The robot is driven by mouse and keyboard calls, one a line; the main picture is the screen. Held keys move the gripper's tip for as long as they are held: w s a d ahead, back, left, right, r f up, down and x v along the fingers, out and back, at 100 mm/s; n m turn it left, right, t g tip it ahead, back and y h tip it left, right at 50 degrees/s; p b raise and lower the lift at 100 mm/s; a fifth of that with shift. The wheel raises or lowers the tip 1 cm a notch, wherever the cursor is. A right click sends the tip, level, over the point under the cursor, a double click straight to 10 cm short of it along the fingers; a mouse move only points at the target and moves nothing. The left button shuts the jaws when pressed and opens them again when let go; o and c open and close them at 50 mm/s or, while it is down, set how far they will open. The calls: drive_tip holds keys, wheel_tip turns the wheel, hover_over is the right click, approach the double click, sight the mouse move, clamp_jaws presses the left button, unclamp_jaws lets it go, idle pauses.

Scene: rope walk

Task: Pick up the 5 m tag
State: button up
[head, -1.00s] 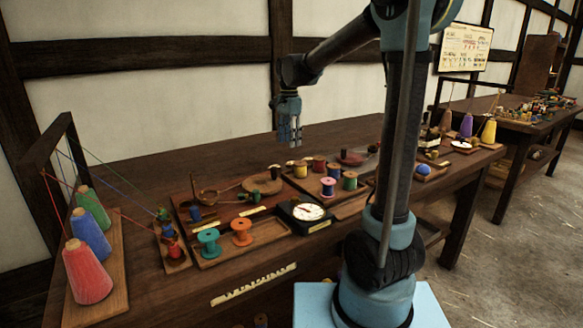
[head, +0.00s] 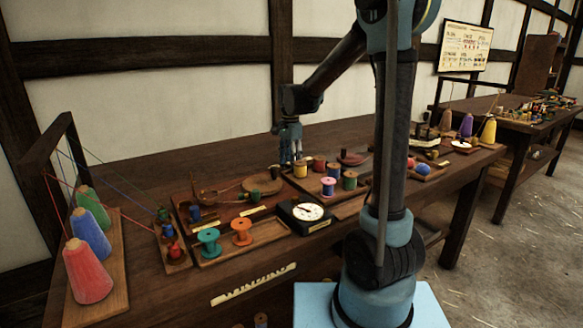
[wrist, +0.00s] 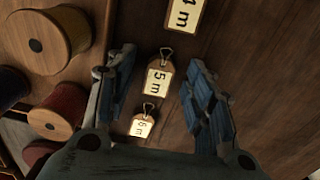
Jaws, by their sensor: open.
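The 5 m tag (wrist: 158,81) is a small brown tag with a cream label and a wire loop. In the wrist view it lies on the wooden surface, between my open fingers and apart from them. My gripper (wrist: 160,100) is open and empty, pointing down over the tags. In the head view my gripper (head: 291,160) is low over the back of the bench, behind the spools; the tag cannot be made out there. A smaller-looking tag (wrist: 142,122), its number hard to read, lies nearer the palm between the fingers. A 4 m tag (wrist: 184,12) is at the top edge.
Wooden spools (wrist: 45,40) stand close left of my gripper in the wrist view. In the head view a dial scale (head: 305,212), a teal spool (head: 209,241) and an orange spool (head: 241,231) stand in front. The bench's back strip (head: 220,160) is mostly clear.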

drive_tip(key=shift+c, duration=0.3)
drive_tip(key=c, duration=0.8)
drive_tip(key=shift+o, duration=0.2)
drive_tip(key=shift+r, duration=0.15)
